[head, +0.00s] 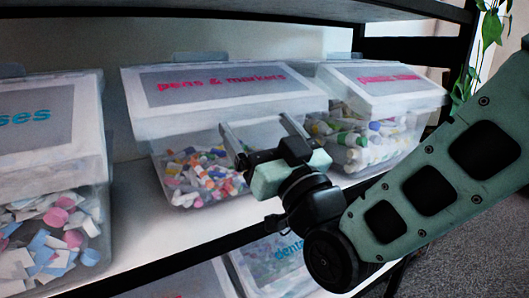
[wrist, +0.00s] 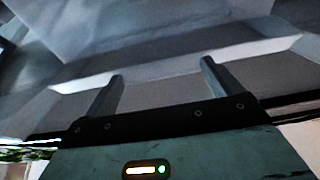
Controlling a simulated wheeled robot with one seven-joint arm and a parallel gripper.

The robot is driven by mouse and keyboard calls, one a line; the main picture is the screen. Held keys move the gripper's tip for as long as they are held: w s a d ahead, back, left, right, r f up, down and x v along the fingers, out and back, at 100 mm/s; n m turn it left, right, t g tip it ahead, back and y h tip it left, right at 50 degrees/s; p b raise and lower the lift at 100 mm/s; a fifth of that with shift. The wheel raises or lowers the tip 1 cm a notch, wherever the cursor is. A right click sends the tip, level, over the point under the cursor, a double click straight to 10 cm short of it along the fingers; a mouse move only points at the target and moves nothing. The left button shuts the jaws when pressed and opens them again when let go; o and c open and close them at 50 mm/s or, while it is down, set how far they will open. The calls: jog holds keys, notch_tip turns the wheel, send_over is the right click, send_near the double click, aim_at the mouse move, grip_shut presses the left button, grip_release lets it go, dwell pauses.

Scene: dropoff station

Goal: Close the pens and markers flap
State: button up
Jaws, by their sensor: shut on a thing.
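The pens and markers flap (head: 150,120) is a pale lid with a grey label panel and pink lettering, on the middle clear bin (head: 165,172) in the head view. It lies over the bin's top; I cannot tell whether it is fully down. My gripper (head: 256,122) is at the flap's front edge, its two fingers set apart and pointing up at it. In the wrist view, my gripper (wrist: 162,69) has its fingertips against the pale flap (wrist: 250,52). The jaws are shut on the flap, though the exact contact is hard to see. My gripper hides part of the bin's front.
A lidded bin (head: 85,160) stands left, another (head: 420,98) right, with pink lettering. The bins stand on a white shelf (head: 135,240), with more bins (head: 265,262) below. A dark shelf edge (head: 240,15) runs above. A plant (head: 490,30) is at the far right.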

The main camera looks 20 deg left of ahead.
jog(key=shift+w+a+f+y+b, duration=0.15)
jog(key=shift+f+b, duration=0.3)
jog(key=shift+b, duration=0.35)
jog(key=shift+w+a+f+y+b, duration=0.15)
jog(key=shift+f+b, duration=0.3)
jog(key=shift+b, duration=0.3)
jog(key=shift+f, duration=0.1)
jog(key=o, duration=1.1)
jog(key=b+v, duration=1.1)
jog(key=v, duration=0.6)
jog(key=shift+f+t, duration=0.3)
jog(key=shift+f, duration=0.1)
jog(key=shift+s+a, duration=0.1)
jog(key=shift+a, duration=0.05)
